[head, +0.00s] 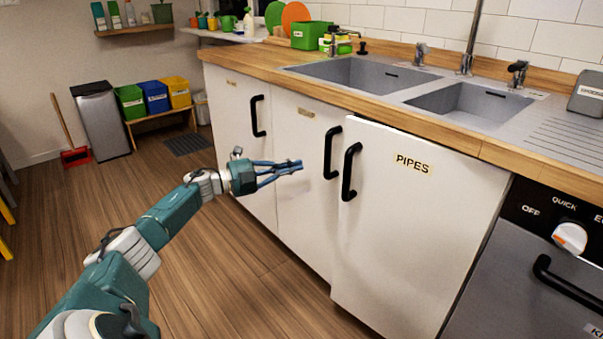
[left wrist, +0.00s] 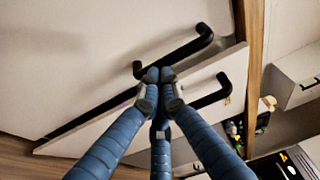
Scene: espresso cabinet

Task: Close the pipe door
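The white pipe door (head: 425,215), labelled PIPES, stands slightly ajar in the head view. Its left edge juts out in front of the neighbouring door. Its black handle (head: 350,171) is near that left edge. My left gripper (head: 298,166) is left of this handle, apart from it, in front of the middle door. Its blue fingers are together with nothing visible between them. In the left wrist view the fingertips (left wrist: 160,76) meet in front of two black handles, and the pipe door seems to be the lower panel (left wrist: 85,137). My right gripper is not in view.
The middle cabinet door (head: 300,185) looks closed, with a black handle (head: 329,152) close to the pipe door's. An oven (head: 530,270) stands to the right. The wooden counter (head: 420,125) with two sinks is above. The floor in front of the cabinets is clear.

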